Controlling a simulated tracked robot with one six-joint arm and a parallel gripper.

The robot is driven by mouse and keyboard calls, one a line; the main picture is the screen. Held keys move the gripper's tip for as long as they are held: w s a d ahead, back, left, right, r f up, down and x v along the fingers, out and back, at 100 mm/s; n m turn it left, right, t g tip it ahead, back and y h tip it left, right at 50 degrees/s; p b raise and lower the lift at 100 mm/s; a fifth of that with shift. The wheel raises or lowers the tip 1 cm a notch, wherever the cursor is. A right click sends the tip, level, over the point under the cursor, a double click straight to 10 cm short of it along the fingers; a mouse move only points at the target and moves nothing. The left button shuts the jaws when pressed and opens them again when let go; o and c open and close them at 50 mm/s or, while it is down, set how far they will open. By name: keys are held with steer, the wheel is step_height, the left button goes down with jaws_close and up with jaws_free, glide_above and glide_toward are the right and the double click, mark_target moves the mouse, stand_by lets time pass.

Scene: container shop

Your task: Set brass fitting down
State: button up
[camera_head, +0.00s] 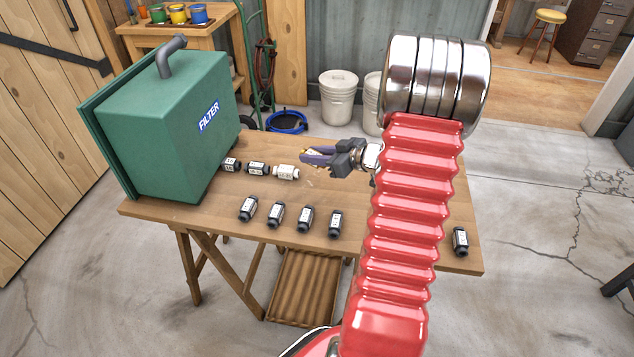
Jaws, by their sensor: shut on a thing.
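My gripper (308,156) is at the end of my red arm, over the back middle of the wooden table. A cream fitting (286,172) lies on the table just left of and below my fingertips.
The table (180,212) carries a green filter box (175,125) at left. A front row of dark fittings (275,215) runs along the table, with another (460,241) at far right. Bare wood lies between the rows.

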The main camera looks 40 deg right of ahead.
steer(key=shift+w+d+f+n+g+y, duration=0.3)
steer(key=shift+w+d+n+g+y, duration=0.15)
steer(key=shift+d+n+y, duration=0.3)
steer(key=shift+w+d+f+n+g+y, duration=0.25)
steer(key=shift+w+d+n+g+y, duration=0.25)
steer(key=shift+n+y, duration=0.45)
steer(key=shift+w+d+f+n+g+y, duration=0.3)
steer(key=shift+w+d+n+y, duration=0.1)
steer(key=shift+d+n+y, duration=0.45)
steer(key=shift+a, duration=0.1)
glide_above(318, 180)
steer(key=shift+s+f, duration=0.1)
steer(key=shift+f, duration=3.05)
steer(key=shift+f, duration=1.85)
steer(key=shift+f, duration=0.1)
